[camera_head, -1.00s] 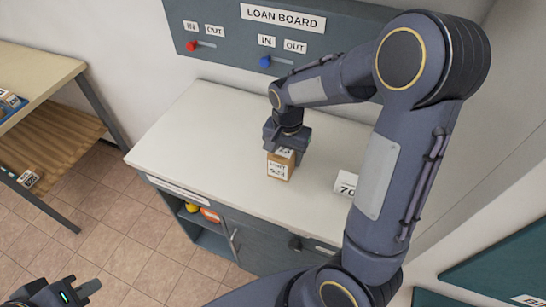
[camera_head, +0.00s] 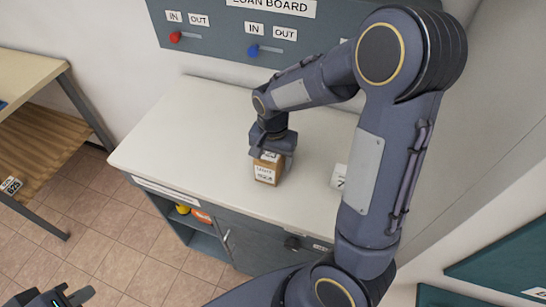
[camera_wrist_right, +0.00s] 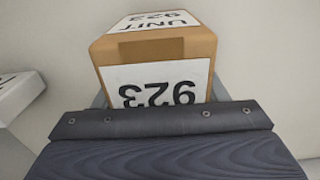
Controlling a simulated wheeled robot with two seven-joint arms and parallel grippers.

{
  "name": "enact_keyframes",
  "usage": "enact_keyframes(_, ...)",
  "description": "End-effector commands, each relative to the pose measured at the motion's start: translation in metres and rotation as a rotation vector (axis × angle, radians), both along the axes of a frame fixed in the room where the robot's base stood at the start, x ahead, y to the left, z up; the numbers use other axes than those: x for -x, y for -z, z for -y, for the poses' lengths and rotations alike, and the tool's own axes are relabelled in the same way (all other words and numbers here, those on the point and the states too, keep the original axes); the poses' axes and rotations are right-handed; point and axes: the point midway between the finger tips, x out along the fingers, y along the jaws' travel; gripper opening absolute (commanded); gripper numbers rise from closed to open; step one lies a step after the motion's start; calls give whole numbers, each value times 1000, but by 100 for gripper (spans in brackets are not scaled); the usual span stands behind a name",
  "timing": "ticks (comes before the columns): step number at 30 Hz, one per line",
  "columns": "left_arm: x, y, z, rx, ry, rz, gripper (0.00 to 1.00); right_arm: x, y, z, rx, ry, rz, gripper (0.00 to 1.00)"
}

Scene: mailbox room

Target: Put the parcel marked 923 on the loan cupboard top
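The parcel marked 923 (camera_head: 267,172) is a small brown box with white labels. It is upright over the pale loan cupboard top (camera_head: 190,140), near its middle; I cannot tell whether its base touches the surface. My right gripper (camera_head: 272,150) comes down from above and is shut on the parcel's upper part. In the right wrist view the parcel (camera_wrist_right: 155,50) sits between the grey fingers (camera_wrist_right: 160,110), with its 923 label upside down. My left gripper (camera_head: 75,294) is low at the left, away from the cupboard, and looks open and empty.
Another white-labelled parcel (camera_head: 339,177) stands on the top to the right, partly behind my right arm. The loan board (camera_head: 270,35) with red and blue sliders is on the wall behind. A wooden shelf table (camera_head: 30,80) stands at the left. The top's left part is clear.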

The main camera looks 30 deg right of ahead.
Motion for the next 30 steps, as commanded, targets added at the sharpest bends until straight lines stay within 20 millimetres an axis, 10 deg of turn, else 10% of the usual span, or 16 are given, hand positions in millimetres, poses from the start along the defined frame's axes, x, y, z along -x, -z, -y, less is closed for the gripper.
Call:
enact_keyframes(14,0,-3,0,0,0,0,0,-1,-10,0,0,0,3,76)
enact_keyframes(30,0,-1,0,0,0,0,0,-1,-111,0,0,0,4,76)
